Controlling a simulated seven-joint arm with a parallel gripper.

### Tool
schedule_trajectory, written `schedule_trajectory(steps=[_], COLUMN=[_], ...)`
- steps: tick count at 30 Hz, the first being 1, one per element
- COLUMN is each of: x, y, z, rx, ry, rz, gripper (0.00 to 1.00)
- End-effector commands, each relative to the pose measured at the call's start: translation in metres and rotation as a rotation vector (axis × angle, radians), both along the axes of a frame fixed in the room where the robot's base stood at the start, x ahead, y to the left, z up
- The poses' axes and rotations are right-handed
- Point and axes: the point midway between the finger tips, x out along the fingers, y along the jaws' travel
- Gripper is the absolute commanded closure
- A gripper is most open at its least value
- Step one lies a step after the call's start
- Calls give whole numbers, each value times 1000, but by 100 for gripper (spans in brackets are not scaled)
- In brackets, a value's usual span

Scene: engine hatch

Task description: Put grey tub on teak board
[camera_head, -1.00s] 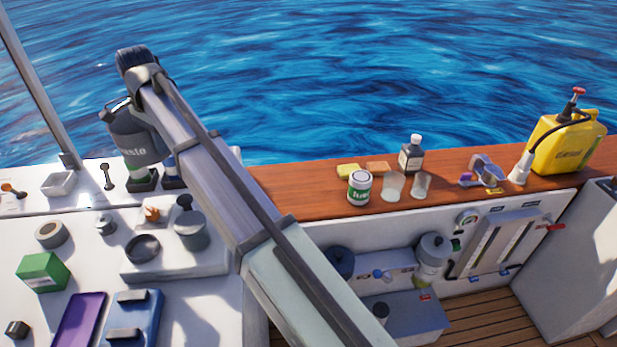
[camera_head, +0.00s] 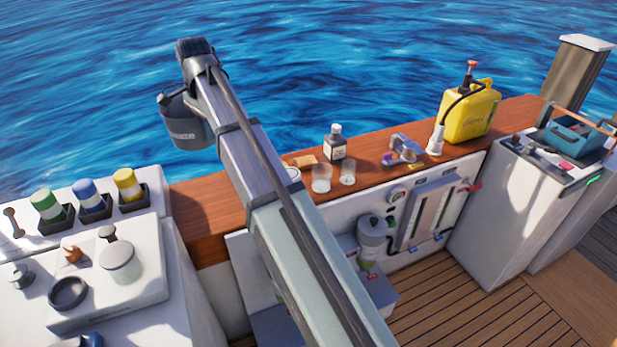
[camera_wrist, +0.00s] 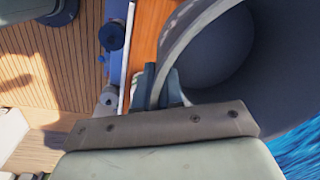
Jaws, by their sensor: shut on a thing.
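The grey tub (camera_head: 188,122), a dark bucket with a partly visible white label, hangs from my gripper at the end of the arm in the head view, with water behind it. It fills the upper right of the wrist view (camera_wrist: 215,60). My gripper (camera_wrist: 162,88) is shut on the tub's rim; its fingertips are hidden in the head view. The teak board (camera_head: 195,200) is the long red-brown ledge running along the boat's side; a strip shows in the wrist view (camera_wrist: 148,35). The tub is raised above the ledge's left part, apart from it.
Green, blue and yellow canisters (camera_head: 92,198) stand on the white counter.

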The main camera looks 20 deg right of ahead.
Motion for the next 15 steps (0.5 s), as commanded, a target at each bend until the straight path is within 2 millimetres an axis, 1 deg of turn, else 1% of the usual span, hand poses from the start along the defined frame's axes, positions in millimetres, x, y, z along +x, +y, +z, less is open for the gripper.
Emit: schedule_trajectory(steps=[1, 3, 9, 12, 15], x=[-2, -4, -9, -12, -13], y=[-17, -35, -75, -90, -86], z=[0, 0, -1, -3, -24], rx=[0, 1, 1, 1, 1], ry=[-1, -2, -2, -2, 0], rz=[-21, -43, -93, -112, -107], gripper=[100, 100, 100, 100, 100])
